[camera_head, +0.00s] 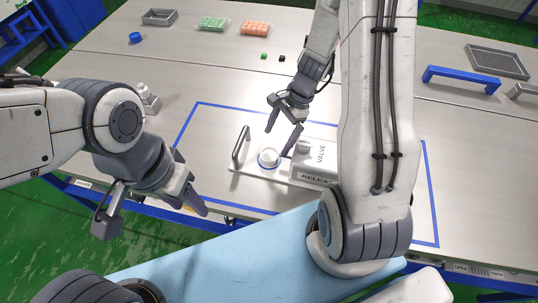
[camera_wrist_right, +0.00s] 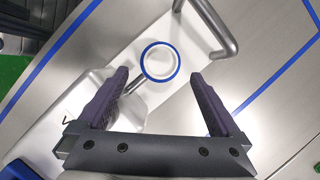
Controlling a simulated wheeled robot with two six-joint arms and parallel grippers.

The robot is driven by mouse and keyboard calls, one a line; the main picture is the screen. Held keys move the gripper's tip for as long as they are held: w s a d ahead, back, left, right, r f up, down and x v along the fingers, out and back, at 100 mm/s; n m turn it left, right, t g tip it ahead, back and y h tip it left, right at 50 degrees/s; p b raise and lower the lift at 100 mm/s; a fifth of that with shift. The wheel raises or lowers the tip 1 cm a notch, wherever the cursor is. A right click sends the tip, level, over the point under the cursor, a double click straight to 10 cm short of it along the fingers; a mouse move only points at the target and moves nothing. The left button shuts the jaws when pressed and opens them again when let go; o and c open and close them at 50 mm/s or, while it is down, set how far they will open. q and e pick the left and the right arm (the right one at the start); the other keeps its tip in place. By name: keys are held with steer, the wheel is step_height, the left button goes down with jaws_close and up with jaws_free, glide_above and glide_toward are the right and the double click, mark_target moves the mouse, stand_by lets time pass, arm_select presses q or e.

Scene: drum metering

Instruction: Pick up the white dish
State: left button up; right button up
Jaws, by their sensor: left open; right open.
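The white dish (camera_head: 268,157) is small and round with a blue rim. It sits on the metal plate of the valve unit (camera_head: 320,154), beside its spout. It also shows in the right wrist view (camera_wrist_right: 160,62), straight ahead and centred between the fingertips. My right gripper (camera_head: 279,141) is open and empty, pointing down over the dish. I cannot tell its exact height above it; no contact shows. My left gripper (camera_head: 154,216) is open and empty at the table's front edge, left of the dish.
A metal handle (camera_head: 241,147) stands on the plate left of the dish, and the valve body is close on the right. Blue tape marks a rectangle around them.

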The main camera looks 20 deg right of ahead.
mark_target(270, 154)
steer(key=x, duration=0.6)
steer(key=shift+f, duration=0.3)
steer(key=shift+w, duration=0.1)
steer(key=c, duration=1.4)
steer(key=shift+r, duration=0.15)
